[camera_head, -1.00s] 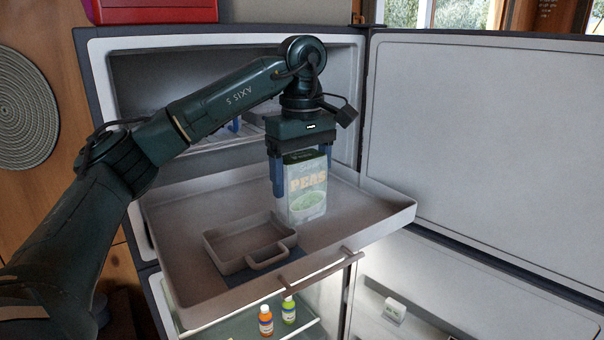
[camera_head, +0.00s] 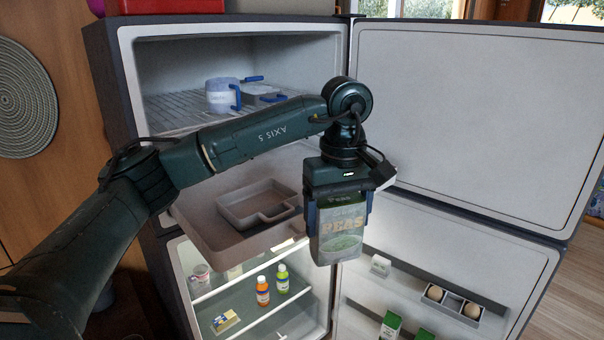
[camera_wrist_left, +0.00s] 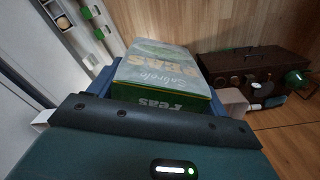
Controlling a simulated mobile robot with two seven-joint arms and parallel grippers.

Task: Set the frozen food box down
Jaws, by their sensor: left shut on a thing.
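The frozen food box (camera_head: 343,232) is a green and pale carton marked PEAS. My left gripper (camera_head: 339,210) is shut on it, one blue finger at each side, and holds it upright in the air in front of the open fridge. In the left wrist view the box (camera_wrist_left: 163,75) sits between the fingers, its top edge towards the camera. Nothing shows under the box there except the scene far behind it. My right gripper is not in view.
The pulled-out freezer drawer (camera_head: 205,212) holds a beige handled tray (camera_head: 256,203). The freezer shelf holds a white container (camera_head: 222,95). Open doors (camera_head: 455,110) stand at the right. Bottles (camera_head: 263,291) and eggs (camera_head: 470,310) sit lower. A dark brown case-like object (camera_wrist_left: 255,68) stands on the wooden floor.

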